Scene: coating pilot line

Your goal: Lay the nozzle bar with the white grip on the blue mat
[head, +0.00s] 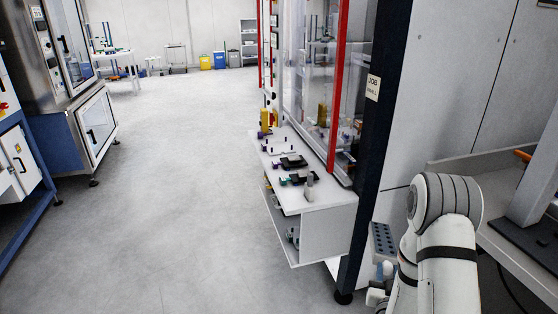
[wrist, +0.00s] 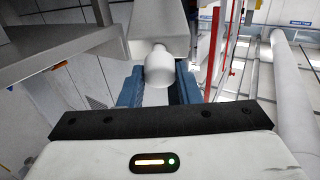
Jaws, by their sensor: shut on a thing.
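My gripper (head: 384,272) is low at the right of the head view, partly covered by my own arm. In the wrist view its blue fingers (wrist: 159,90) are shut on the white grip (wrist: 159,66) of the nozzle bar. The bar's grey body (wrist: 159,32) extends beyond the grip. In the head view the nozzle bar (head: 383,242) shows as a grey block with rows of dark holes, held clear of the floor beside the dark post. I cannot make out the blue mat in either view.
A white bench (head: 318,195) with black trays and small parts stands left of the dark post (head: 375,130). A grey ledge (head: 515,262) is at the right, behind my arm. Steel cabinets (head: 75,130) line the left. The floor (head: 185,190) between is clear.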

